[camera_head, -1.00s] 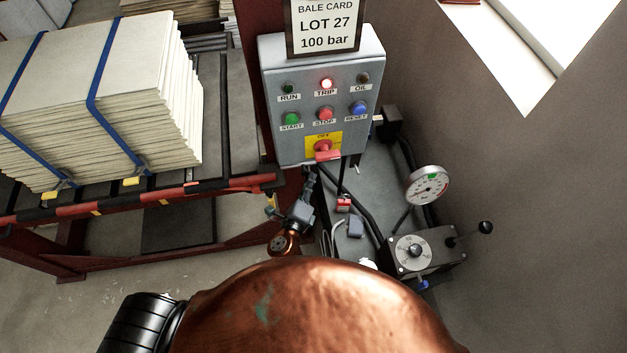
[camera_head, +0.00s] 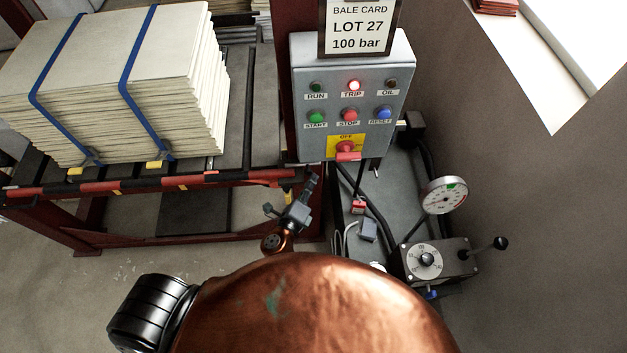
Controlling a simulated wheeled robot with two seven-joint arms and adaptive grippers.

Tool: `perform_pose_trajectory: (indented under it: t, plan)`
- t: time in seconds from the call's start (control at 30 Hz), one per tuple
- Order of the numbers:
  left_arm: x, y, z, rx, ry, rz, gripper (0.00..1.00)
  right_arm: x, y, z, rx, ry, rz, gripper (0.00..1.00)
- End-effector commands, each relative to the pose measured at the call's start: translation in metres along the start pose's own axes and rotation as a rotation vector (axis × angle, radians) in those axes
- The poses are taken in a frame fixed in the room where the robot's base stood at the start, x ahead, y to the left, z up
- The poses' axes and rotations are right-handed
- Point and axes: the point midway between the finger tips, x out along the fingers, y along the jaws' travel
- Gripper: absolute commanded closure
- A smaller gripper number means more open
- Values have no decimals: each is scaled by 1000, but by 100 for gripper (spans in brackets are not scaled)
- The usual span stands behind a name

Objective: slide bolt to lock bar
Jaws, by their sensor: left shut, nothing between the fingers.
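A red-and-black bar (camera_head: 120,188) runs along the front edge of the press table, below the strapped stack; it may be the lock bar. I cannot make out a bolt with certainty. My left gripper (camera_head: 313,181) is shut and empty, with its fingers pointing up and to the right. In the picture it sits below the control box's lower left corner, near the bar's right end. I cannot tell whether it touches anything. My right gripper is not in view.
A grey control box (camera_head: 398,65) has its TRIP lamp lit and its red switch (camera_head: 347,148) under OFF. A red padlock-like piece (camera_head: 358,206), a gauge (camera_head: 444,195) and a dial unit with a lever (camera_head: 462,262) stand right. The stack (camera_head: 190,95) is left. Floor lies open at lower left.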

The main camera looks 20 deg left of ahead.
Motion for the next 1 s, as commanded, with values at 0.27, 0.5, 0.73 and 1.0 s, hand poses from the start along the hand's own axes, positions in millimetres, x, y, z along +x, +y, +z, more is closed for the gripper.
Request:
perform_pose_trajectory:
  t: [0.27,0.5,0.73,1.0]
  plan:
    - [13,3,-43,-3,4,0,100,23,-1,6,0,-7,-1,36]
    - [-46,2,-40,1,4,4,100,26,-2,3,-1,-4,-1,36]
    - [-80,1,-40,1,4,0,100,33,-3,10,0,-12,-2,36]
    - [-89,-1,-40,1,4,-2,100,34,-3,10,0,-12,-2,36]
